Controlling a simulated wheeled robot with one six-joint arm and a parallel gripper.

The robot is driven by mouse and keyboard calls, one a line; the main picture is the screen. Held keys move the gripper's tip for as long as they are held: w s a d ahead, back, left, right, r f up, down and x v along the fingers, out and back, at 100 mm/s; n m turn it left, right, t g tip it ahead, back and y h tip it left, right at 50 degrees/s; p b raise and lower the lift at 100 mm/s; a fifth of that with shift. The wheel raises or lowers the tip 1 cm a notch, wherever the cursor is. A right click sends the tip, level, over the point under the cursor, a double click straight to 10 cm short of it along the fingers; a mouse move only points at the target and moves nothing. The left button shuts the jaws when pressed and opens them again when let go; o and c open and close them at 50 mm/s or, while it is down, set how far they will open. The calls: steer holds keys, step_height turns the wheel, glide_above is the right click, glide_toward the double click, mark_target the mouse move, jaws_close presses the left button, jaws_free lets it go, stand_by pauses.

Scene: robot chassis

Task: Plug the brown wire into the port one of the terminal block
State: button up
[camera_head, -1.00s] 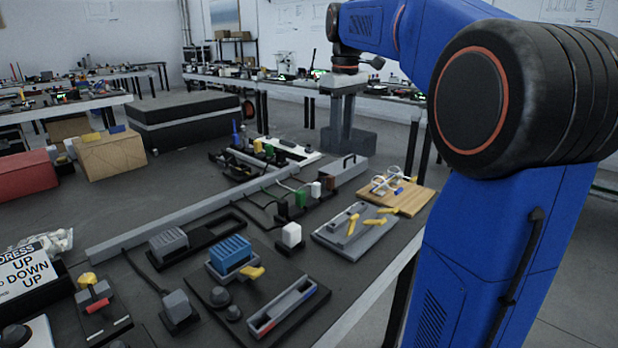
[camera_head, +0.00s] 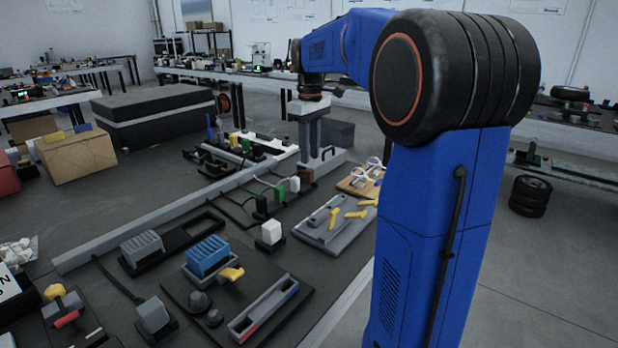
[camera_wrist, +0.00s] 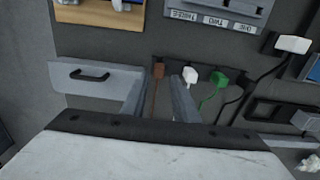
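The brown wire (camera_wrist: 153,97) ends in a brown plug (camera_wrist: 158,71), seen in the wrist view between the fingers of my gripper (camera_wrist: 159,80). The fingers stand apart with gaps on both sides of the plug, so my gripper is open and empty. In the head view my gripper (camera_head: 322,158) points down just above the brown plug (camera_head: 306,177), which it partly hides. A grey block with labels reading ONE, TWO and THREE (camera_wrist: 215,19) shows upside down at the top of the wrist view. It seems to be the grey board with yellow parts (camera_head: 325,232) in the head view.
White (camera_wrist: 190,77) and green (camera_wrist: 222,77) plugs stand in a row right of the brown one. A grey case with a black handle (camera_wrist: 70,85) lies left of the fingers. A wooden board (camera_wrist: 95,14) is beyond. A separate white plug (camera_wrist: 292,43) stands at the right.

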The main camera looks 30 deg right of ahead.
mark_target(309, 169)
steer(key=shift+w+f, duration=0.2)
steer(key=shift+f, duration=3.1)
jaws_close()
